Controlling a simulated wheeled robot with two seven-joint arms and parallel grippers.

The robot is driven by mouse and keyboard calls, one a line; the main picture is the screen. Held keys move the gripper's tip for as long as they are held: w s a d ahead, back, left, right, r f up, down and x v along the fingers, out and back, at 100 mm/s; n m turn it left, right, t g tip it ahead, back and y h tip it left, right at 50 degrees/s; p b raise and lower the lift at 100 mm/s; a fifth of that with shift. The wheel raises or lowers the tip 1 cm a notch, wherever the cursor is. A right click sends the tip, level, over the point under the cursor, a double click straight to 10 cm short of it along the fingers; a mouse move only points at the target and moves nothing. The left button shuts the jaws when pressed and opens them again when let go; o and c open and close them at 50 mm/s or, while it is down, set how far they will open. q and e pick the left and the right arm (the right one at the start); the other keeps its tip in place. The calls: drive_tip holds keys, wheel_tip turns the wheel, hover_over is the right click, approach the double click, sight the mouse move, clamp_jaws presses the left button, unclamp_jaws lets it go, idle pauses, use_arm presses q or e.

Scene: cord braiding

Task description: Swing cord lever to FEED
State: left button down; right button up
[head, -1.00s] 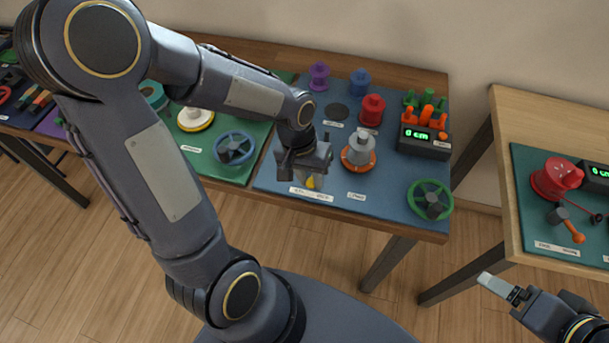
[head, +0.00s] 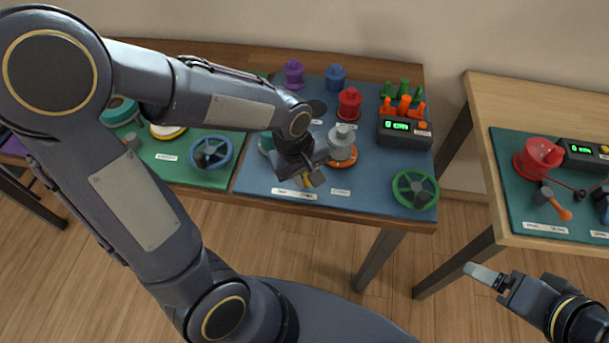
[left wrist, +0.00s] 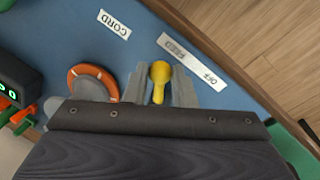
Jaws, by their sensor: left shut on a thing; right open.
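The yellow cord lever (left wrist: 159,78) stands between the fingers of my left gripper (left wrist: 160,90) in the left wrist view. Its round knob points toward the FEED end of the OFF/FEED label (left wrist: 193,61). In the head view my left gripper (head: 303,176) is low over the front of the blue board (head: 370,182), shut on the lever, and hides most of it. The lever's base is hidden. The CORD label (left wrist: 114,24) lies beside the orange-rimmed spool (left wrist: 92,82). My right gripper (head: 489,276) is open and empty, in front of the right table.
A green handwheel (head: 415,189) stands at the board's front right. A counter box (head: 405,132) and a red spool (head: 349,104) stand behind. A blue handwheel (head: 211,151) is on the green board to the left. The right table (head: 480,130) stands apart across a gap.

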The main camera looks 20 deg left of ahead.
idle(0.4)
use_arm(q)
drive_tip(key=c, duration=1.2)
unclamp_jaws()
drive_tip(key=shift+c, duration=0.2)
drive_tip(key=shift+r, duration=0.15)
wheel_tip(320, 180, up, 7)
drive_tip(key=s+a+p, duration=0.1)
drive_tip(key=shift+r, duration=0.2)
drive_tip(key=s+a+r+m+t+h+p, duration=0.1)
drive_tip(key=s+r+m+t, duration=0.1)
drive_tip(key=s, duration=0.4)
drive_tip(key=s+a+r+m+t+h+p, duration=0.1)
drive_tip(key=s+a+r+m+t, duration=0.1)
drive_tip(key=s+m, duration=0.3)
drive_tip(key=shift+s+r, duration=0.4)
drive_tip(key=shift+r, duration=0.2)
